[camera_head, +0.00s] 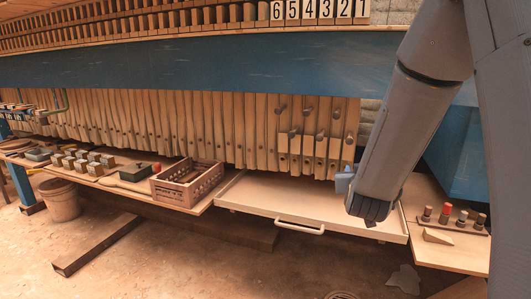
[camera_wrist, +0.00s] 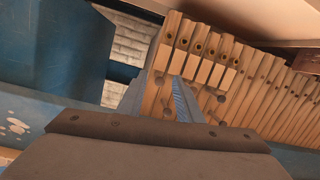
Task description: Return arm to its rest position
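My grey arm (camera_head: 405,130) hangs down at the right of the head view, in front of the press's right end and above the right part of the shallow tray. My gripper is mostly hidden behind the arm's lower end in the head view; only a small bluish part shows at its left. In the wrist view my gripper (camera_wrist: 160,85) has its two fingers apart, with light wood of the press seen between them. Nothing is held. The fingers point towards the row of wooden plates (camera_wrist: 215,75); I cannot tell the exact distance.
The blue beam (camera_head: 200,62) runs above the wooden plates. Below are a pale tray (camera_head: 260,200) with a handle, a brown crate (camera_head: 205,190), several metal-looking blocks (camera_head: 80,162) and a rack of pegs (camera_head: 455,222).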

